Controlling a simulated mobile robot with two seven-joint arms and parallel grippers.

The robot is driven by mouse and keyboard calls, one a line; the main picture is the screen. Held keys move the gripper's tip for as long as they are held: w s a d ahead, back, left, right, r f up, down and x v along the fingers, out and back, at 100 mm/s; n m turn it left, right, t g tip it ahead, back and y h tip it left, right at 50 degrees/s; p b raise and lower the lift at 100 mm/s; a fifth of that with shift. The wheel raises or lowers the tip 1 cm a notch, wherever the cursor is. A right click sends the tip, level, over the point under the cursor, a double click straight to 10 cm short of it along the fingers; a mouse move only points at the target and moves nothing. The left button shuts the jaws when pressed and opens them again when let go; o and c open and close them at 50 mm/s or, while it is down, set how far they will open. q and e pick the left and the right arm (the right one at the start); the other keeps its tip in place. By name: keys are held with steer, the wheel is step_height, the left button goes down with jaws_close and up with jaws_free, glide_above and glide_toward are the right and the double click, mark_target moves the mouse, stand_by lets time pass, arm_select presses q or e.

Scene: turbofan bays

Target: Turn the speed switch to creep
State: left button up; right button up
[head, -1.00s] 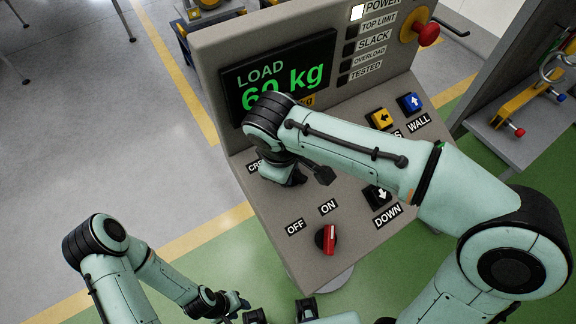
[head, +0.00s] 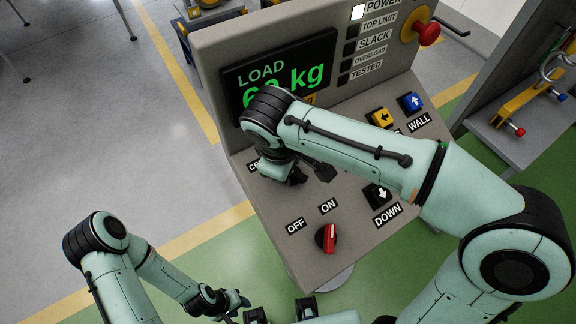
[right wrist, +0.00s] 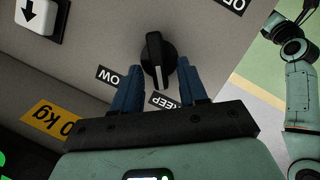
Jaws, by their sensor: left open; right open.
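The speed switch (right wrist: 157,60) is a black rotary knob with a raised bar grip on the grey panel in the right wrist view. A label ending in "OW" (right wrist: 109,76) and a partly covered "CREEP" label (right wrist: 164,100) lie near it. My right gripper (right wrist: 158,82) is open, its two blue fingers on either side of the knob's near edge; I cannot tell whether they touch it. In the head view my right arm hides the switch, and a "CR…" label (head: 254,166) shows beside the wrist. My left gripper (head: 240,301) is open and empty, low in the head view, away from the panel.
The console (head: 235,60) has a load display (head: 262,68) and a red emergency knob (head: 428,34). A red OFF/ON switch (head: 327,238), DOWN button (head: 378,194), yellow button (head: 381,117) and blue button (head: 411,102) sit near my right arm. A shelf (head: 520,140) stands at right.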

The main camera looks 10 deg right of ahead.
arm_select(q)
steer(key=w+r+p, duration=0.2)
steer(key=r, duration=0.1)
steer(key=shift+w, duration=0.1)
arm_select(e)
steer(key=v, duration=1.2)
